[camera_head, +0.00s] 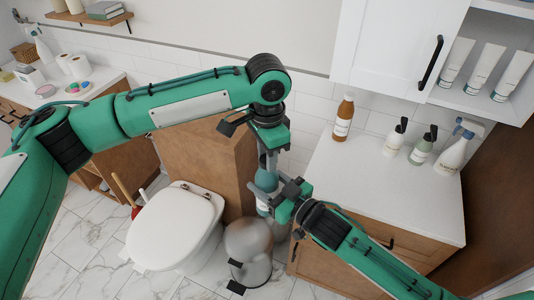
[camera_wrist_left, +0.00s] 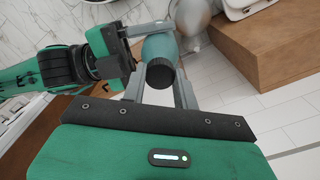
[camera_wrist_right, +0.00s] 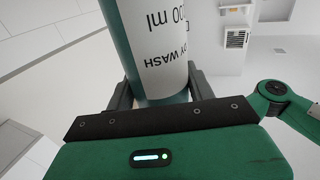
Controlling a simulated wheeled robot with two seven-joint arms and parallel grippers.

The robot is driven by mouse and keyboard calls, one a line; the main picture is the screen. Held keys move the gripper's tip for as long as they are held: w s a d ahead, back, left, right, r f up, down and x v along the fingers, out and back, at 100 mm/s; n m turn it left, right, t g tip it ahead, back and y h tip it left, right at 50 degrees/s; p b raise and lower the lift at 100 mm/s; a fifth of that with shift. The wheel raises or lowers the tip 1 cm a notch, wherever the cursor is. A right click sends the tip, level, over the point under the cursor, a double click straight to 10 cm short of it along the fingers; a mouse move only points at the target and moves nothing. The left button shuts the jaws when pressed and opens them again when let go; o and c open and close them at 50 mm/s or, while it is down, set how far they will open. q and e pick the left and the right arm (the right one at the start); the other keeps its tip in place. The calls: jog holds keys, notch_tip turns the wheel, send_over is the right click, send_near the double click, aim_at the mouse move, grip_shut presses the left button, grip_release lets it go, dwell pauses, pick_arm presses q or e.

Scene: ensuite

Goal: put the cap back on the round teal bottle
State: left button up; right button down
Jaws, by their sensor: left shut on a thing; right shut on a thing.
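The round teal bottle (camera_head: 266,180) is upright in the air in the head view, with a white label that shows low down. My right gripper (camera_head: 287,195) is shut around its body. In the right wrist view the label of the bottle (camera_wrist_right: 160,45) fills the space between the fingers. My left gripper (camera_head: 268,152) comes from above and is shut on the black cap (camera_wrist_left: 160,76). In the left wrist view the cap lies in line with the bottle (camera_wrist_left: 160,47), at its top end. Whether it is seated or only touching, I cannot tell.
A white counter (camera_head: 385,190) on the right holds an amber bottle (camera_head: 344,117), pump bottles and a spray bottle (camera_head: 459,147). A toilet (camera_head: 177,225) and a metal bin (camera_head: 248,248) stand below. A brown wooden partition (camera_head: 205,160) is behind the left forearm.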

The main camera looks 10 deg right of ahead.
pick_arm(q)
jog(key=m, duration=0.6)
jog(key=shift+w+m, duration=0.1)
jog(key=shift+m, duration=0.3)
jog(key=o, duration=1.1)
jog(key=shift+r, duration=2.25)
jog(key=shift+c, duration=0.4)
jog(key=n, duration=0.1)
jog(key=r+n, duration=0.1)
jog(key=n, duration=0.2)
jog(key=shift+r+n, duration=0.3)
jog(key=shift+r, duration=0.05)
jog(key=n, duration=0.2)
jog(key=r+n, duration=0.1)
jog(key=n, duration=0.2)
jog(key=shift+r+n, duration=0.3)
jog(key=shift+r, duration=0.1)
